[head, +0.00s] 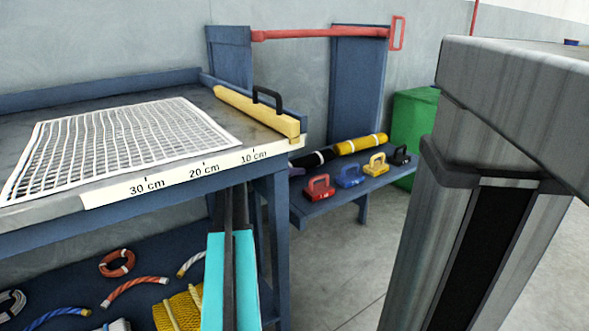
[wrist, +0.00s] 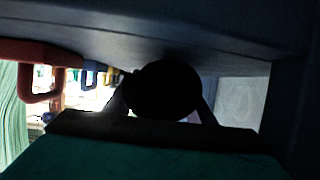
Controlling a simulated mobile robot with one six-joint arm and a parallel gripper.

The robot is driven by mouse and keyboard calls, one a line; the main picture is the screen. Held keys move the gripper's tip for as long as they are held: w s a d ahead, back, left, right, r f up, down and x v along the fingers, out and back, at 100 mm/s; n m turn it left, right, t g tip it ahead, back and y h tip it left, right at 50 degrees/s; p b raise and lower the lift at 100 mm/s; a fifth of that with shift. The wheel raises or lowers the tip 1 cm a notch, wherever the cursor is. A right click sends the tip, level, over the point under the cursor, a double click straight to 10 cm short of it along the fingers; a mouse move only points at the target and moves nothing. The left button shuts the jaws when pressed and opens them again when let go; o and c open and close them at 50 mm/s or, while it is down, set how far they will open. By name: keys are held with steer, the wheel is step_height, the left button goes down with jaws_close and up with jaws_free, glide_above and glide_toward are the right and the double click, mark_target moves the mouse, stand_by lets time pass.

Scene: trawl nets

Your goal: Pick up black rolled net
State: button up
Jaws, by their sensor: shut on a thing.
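The black rolled net (head: 313,158) lies on the low blue bench in the head view, partly hidden by the near table's corner. In the wrist view the black rolled net (wrist: 165,90) shows as a dark round end, with the dark fingers of my gripper (wrist: 163,108) on either side of it. My gripper is shut on it. The wrist picture is very dark, and the bench surface shows along its top. I cannot make out my fingertips in the head view.
The bench (head: 328,203) also bears a yellow roll (head: 361,144) and several handled blocks, the red one (head: 319,188) nearest. A green box (head: 412,135) stands beyond. The near table (head: 190,94) carries a white mesh panel (head: 125,140). Floor (head: 345,265) is clear before the bench.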

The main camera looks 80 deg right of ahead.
mark_target(295, 160)
steer(key=shift+r+p, duration=1)
steer(key=shift+r, duration=0.6)
steer(key=shift+r+p, duration=0.35)
steer(key=shift+r, duration=0.15)
steer(key=w+a+p, duration=0.5)
steer(key=w+a, duration=0.7)
steer(key=a, duration=0.1)
steer(key=shift+w+f, duration=0.2)
steer(key=shift+f, duration=0.15)
